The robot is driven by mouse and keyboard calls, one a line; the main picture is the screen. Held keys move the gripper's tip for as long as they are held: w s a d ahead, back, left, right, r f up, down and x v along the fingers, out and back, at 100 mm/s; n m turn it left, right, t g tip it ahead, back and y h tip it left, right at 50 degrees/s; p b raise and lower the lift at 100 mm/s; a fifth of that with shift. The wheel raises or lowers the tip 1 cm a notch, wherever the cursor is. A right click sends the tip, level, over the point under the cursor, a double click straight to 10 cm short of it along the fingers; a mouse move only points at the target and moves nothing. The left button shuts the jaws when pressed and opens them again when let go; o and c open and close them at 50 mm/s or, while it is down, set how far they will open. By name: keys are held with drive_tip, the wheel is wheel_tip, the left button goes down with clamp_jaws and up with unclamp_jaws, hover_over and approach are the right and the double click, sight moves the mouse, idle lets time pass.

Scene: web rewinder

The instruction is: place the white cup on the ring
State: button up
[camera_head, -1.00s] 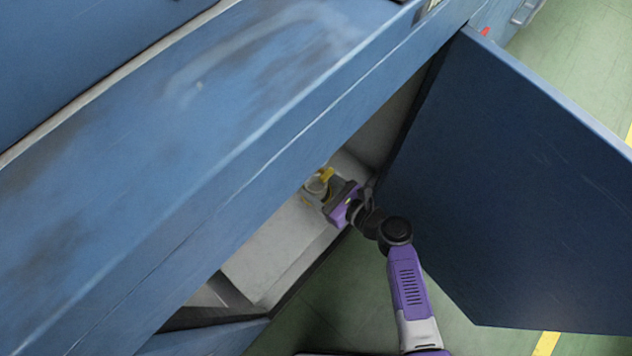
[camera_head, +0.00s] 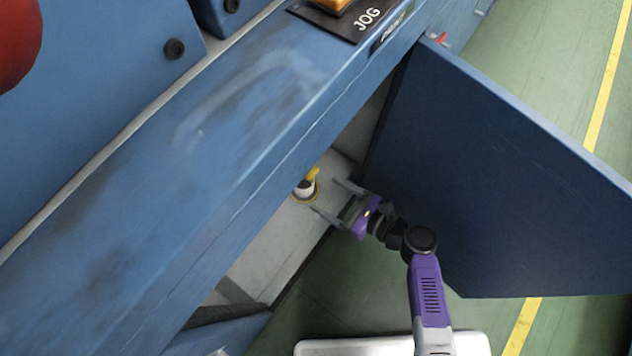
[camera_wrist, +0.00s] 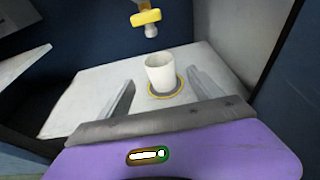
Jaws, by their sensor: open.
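The white cup (camera_wrist: 160,73) stands upright inside the open cabinet, on the ring (camera_wrist: 178,90), a yellow-edged dark circle on the pale shelf. In the head view the cup (camera_head: 304,189) is partly hidden by the blue machine edge, and the ring (camera_head: 316,193) shows around its base. My gripper (camera_wrist: 158,88) is open, its two fingers on either side of the view with the cup beyond them. In the head view my gripper (camera_head: 330,196) is just outside the cup, apart from it.
A yellow-handled fitting (camera_wrist: 146,17) hangs above and behind the cup. The open blue door (camera_head: 500,180) stands to the right of my arm. The pale shelf (camera_wrist: 85,98) is clear to the left. A blue machine beam (camera_head: 190,180) overhangs the opening.

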drive_tip(key=shift+v, duration=1.2)
drive_tip(key=s+d+f+n+h, duration=0.3)
drive_tip(key=s+f+n+h, duration=0.1)
drive_tip(key=s, duration=0.5)
drive_tip(key=s+d+r+n+h, duration=0.45)
drive_tip(key=s+d+n, duration=0.2)
drive_tip(key=s, duration=0.25)
drive_tip(key=s+d+r+n+t+h, duration=0.1)
drive_tip(key=s+d+r+n+t, duration=0.1)
drive_tip(key=r+n, duration=0.5)
drive_tip(key=s+d+r+n+t+h, duration=0.2)
drive_tip(key=r+n, duration=0.6)
drive_tip(key=r, duration=1.1)
drive_tip(key=shift+s+r+t, duration=0.4)
drive_tip(key=shift+s+t, duration=0.6)
drive_tip(key=shift+s, duration=0.2)
drive_tip(key=shift+p, duration=0.35)
